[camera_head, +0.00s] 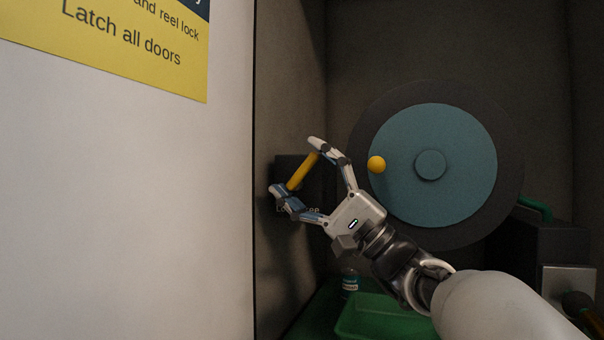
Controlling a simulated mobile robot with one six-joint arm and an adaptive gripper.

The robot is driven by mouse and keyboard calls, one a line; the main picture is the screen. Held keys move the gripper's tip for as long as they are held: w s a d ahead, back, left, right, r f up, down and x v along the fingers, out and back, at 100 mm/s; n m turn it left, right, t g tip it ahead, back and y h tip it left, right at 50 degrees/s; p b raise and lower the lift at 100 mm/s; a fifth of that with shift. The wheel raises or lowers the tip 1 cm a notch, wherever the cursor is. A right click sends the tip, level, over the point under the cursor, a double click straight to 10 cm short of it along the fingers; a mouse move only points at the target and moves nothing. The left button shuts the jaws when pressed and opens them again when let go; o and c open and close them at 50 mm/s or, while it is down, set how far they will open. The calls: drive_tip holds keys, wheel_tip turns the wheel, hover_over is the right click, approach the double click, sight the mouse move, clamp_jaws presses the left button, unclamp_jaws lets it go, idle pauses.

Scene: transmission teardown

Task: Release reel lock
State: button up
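A yellow bar (303,172), which looks like the reel lock handle, stands slanted in front of a dark block (287,166) on the compartment's left wall. My gripper (297,166) is spread wide, one fingertip near the bar's upper end and the other near its lower end. I cannot tell whether the fingertips touch the bar. The reel (400,195) is a large blue-green disc with a central hub and a darker rim, right of my gripper. A yellow ball knob (376,164) sits on its left side. Lettering under the block is partly hidden by my gripper.
A white panel (120,200) with a yellow sign (120,45) fills the left. A green tray (375,318) and a small labelled bottle (349,282) are below. A dark box (545,240) with a green pipe (535,207) stands at the lower right.

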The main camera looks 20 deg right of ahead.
drive_tip(key=shift+o, duration=0.7)
drive_tip(key=shift+f, duration=0.1)
drive_tip(key=shift+d+f, duration=0.1)
drive_tip(key=shift+f, duration=0.05)
drive_tip(key=v, duration=1.1)
drive_tip(key=shift+s+d+f, duration=0.15)
drive_tip(key=shift+d+f, duration=0.05)
